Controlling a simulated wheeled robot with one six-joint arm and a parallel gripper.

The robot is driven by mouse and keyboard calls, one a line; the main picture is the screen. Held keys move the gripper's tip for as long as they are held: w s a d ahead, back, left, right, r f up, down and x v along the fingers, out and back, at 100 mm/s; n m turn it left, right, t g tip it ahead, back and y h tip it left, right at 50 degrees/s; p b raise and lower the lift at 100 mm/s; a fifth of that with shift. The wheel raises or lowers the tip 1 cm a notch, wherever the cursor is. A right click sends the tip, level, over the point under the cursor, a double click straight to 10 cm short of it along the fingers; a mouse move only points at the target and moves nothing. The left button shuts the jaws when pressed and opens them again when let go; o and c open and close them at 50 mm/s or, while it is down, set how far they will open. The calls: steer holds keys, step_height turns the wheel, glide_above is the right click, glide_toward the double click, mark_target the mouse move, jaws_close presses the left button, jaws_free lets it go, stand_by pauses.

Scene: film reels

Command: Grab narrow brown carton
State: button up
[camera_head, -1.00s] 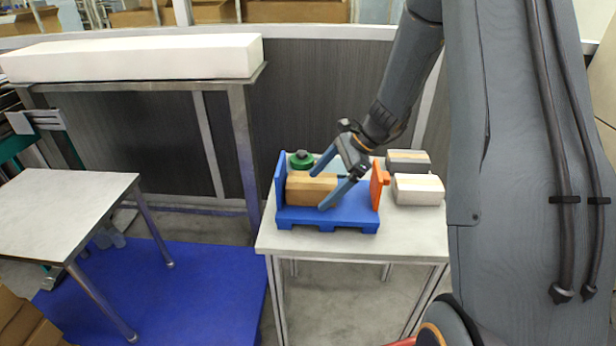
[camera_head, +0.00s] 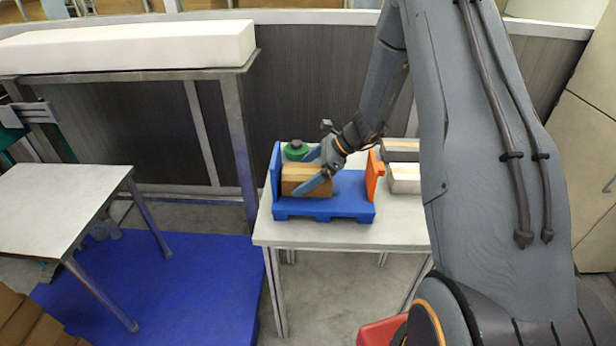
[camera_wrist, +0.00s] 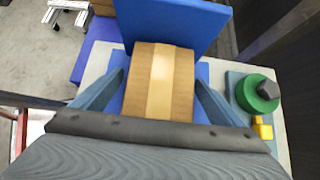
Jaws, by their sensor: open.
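The narrow brown carton (camera_head: 306,180) has a paler tape strip along its top. It lies on the blue pallet-like holder (camera_head: 345,203), close to the holder's blue upright wall (camera_head: 276,172) at the left. My gripper (camera_head: 312,170) is open, with its blue fingers on either side of the carton. In the wrist view the carton (camera_wrist: 160,82) sits between the two spread fingers, with the gripper (camera_wrist: 160,95) straddling it. A small gap shows beside each finger there. The carton's underside is hidden.
A green round object (camera_head: 296,150) stands just behind the holder. An orange upright piece (camera_head: 375,175) closes the holder's right end. Grey and white boxes (camera_head: 405,178) sit right of it on the white table (camera_head: 268,232). Another table (camera_head: 60,205) stands at left.

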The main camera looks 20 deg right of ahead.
steer(key=shift+x, duration=1)
steer(key=c, duration=1.3)
steer(key=shift+c, duration=0.6)
steer(key=shift+r, duration=0.1)
